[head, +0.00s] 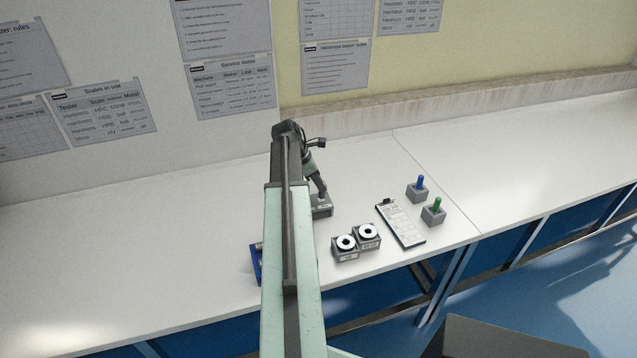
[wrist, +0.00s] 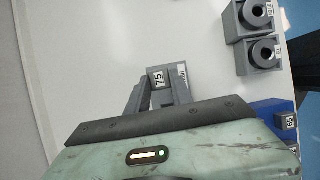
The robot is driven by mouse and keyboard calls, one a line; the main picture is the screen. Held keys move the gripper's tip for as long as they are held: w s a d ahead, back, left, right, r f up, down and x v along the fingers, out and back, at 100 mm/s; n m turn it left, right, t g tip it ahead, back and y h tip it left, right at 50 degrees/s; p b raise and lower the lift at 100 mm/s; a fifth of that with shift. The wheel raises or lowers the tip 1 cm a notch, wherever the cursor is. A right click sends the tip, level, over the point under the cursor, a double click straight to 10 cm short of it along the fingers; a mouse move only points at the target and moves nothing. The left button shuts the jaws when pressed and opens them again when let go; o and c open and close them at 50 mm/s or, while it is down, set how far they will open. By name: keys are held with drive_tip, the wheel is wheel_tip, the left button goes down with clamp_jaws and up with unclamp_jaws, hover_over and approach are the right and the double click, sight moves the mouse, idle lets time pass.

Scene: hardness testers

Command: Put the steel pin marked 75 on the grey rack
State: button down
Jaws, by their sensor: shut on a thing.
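The steel pin marked 75 (wrist: 158,78) is between the fingertips of my gripper (wrist: 160,88), which is shut on it in the wrist view. In the head view my gripper (head: 322,192) is at a low grey block, which looks like the grey rack (head: 323,209). The rack (wrist: 181,78) also shows right behind the pin in the wrist view, with a pale label on its side. The pin's lower end is hidden, so I cannot tell whether it is in the rack or just above it.
A blue tray (head: 256,262) with marked pins, partly behind my arm, is at the front. Further right are a clipboard (head: 401,224), a blue-topped block (head: 417,192) and a green-topped block (head: 434,213).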

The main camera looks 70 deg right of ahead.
drive_tip(key=shift+f+b, duration=2.4)
drive_tip(key=shift+f, duration=0.05)
drive_tip(key=c, duration=1.1)
unclamp_jaws()
drive_tip(key=shift+r, duration=0.1)
drive_tip(key=shift+o, duration=0.2)
drive_tip(key=p+v, duration=0.7)
drive_tip(key=shift+w+r, duration=0.2)
drive_tip(key=shift+r, duration=0.15)
drive_tip(key=shift+a, duration=0.1)
